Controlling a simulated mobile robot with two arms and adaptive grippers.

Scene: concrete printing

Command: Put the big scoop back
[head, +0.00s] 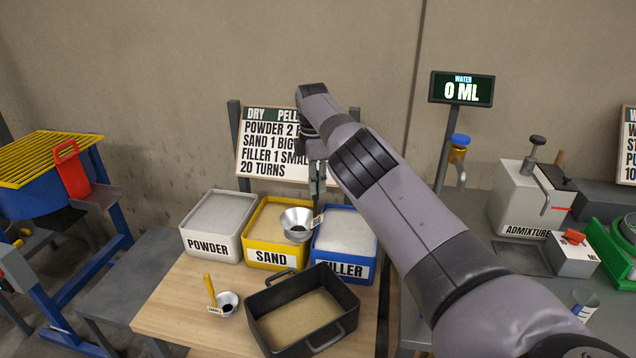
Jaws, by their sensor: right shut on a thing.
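The big scoop, a round metal bowl (296,222) with a small tag, hangs from my right gripper (317,188). The gripper is shut on its handle, which is mostly hidden by the fingers. The scoop is in front of the sign, over the border between the yellow sand bin (263,257) and the blue filler bin (343,268). I cannot tell its exact height above them. A smaller scoop (227,302) with a yellow handle and a tag lies on the wooden table. My left gripper is not in view.
A black pan (351,308) with sandy material stands at the table's front. The white powder bin (212,250) is left of the sand bin. The recipe sign (262,158) stands behind. The wooden table (170,300) is clear at front left.

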